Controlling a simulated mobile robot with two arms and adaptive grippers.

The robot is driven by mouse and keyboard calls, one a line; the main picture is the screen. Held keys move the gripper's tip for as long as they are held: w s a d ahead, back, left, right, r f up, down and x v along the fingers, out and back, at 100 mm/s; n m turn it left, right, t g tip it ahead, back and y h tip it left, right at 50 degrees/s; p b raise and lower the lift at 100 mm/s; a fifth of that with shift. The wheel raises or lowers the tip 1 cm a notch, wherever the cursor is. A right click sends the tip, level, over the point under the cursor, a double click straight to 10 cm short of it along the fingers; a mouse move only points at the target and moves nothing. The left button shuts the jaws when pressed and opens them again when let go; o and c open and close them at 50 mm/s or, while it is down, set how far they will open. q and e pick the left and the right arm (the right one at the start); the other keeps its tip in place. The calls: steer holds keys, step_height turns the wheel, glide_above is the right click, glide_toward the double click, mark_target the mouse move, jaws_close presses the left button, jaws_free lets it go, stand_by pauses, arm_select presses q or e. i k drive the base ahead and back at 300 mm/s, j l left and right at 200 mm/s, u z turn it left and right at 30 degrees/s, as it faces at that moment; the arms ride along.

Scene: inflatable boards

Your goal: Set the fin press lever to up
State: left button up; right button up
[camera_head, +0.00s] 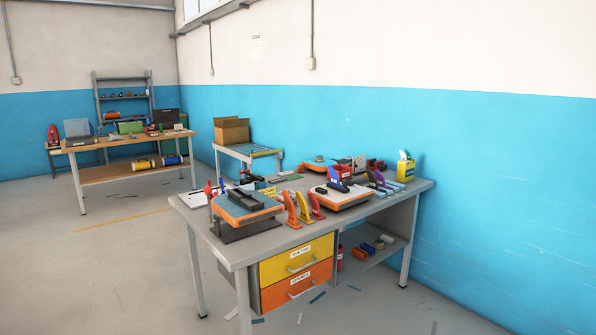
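A grey workbench (370,212) stands in the middle of the view, some distance ahead. On its left end is an orange-and-blue padded unit with a dark bar across its top (245,203), on a dark base; it may be the fin press. Small red and blue upright parts (209,189) show just behind its left side. I cannot tell whether one of them is the lever, nor which way a lever points. Neither of my grippers is in view.
Yellow, orange and red fins (304,207) stand on the bench near an orange-edged board (338,195). Below are a yellow drawer (297,258) and an orange drawer (296,285). A wooden table (130,145) stands at the back left. Open floor (110,260) lies to the left; scraps lie near the bench.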

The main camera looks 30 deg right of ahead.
mark_target(251, 177)
steer(key=i+l+z, duration=0.15)
steer(key=i+l, duration=0.15)
steer(key=i, duration=0.2)
steer(key=i+l+z, duration=0.15)
steer(key=i, duration=0.35)
steer(key=i+l+z, duration=0.2)
steer(key=i, duration=0.3)
steer(key=i+l+z, duration=0.15)
steer(key=i, duration=0.4)
